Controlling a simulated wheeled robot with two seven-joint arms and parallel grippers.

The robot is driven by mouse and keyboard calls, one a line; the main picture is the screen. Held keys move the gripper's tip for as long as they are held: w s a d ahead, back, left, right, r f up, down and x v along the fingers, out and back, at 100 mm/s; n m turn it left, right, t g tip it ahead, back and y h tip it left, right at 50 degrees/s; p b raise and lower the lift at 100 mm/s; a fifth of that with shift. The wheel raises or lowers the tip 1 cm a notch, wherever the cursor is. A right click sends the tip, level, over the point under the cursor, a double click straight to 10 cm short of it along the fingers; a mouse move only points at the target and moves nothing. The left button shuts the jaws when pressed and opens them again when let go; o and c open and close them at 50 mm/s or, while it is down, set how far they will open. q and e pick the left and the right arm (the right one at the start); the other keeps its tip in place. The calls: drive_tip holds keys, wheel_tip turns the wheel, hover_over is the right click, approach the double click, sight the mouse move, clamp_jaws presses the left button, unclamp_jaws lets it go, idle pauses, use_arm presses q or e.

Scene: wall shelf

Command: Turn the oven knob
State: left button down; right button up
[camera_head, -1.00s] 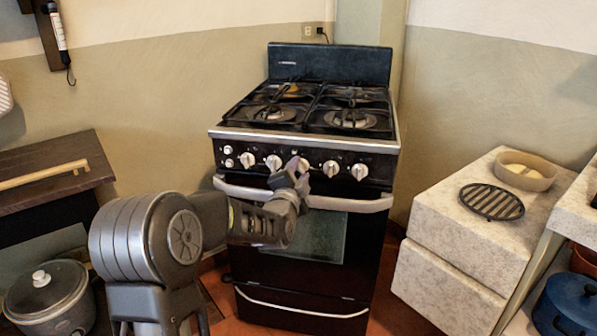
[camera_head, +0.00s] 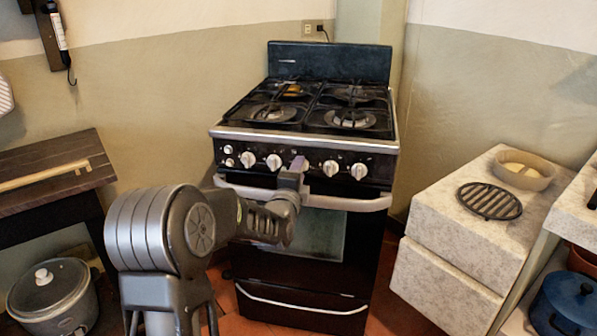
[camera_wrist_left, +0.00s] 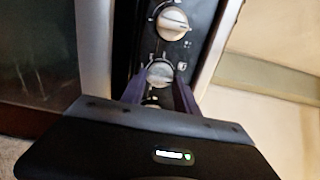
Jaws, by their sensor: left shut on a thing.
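The black oven (camera_head: 250,265) stands against the wall, with a row of white knobs along its front panel (camera_head: 236,150). My left gripper (camera_head: 299,165) is at the middle knob in the head view and covers most of it. In the left wrist view, the two purple fingers of my left gripper (camera_wrist_left: 160,88) are shut on this knob (camera_wrist_left: 160,73), one on each side. A neighbouring free knob (camera_wrist_left: 172,23) shows beyond it. My right gripper is not in view.
The oven door handle (camera_head: 345,203) runs just below the knobs, close under my left gripper. Burner grates (camera_head: 350,97) lie on top. A stone-look cabinet (camera_head: 440,225) stands at the right, and a dark wooden table (camera_head: 30,195) at the left.

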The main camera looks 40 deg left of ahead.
use_arm(q)
drive_tip(key=shift+f, duration=0.1)
drive_tip(key=c, duration=0.9)
unclamp_jaws()
drive_tip(key=shift+s, duration=0.1)
drive_tip(key=v, duration=0.7)
drive_tip(key=shift+s+d+p, duration=0.2)
drive_tip(key=shift+s+p, duration=0.1)
drive_tip(key=shift+p, duration=0.1)
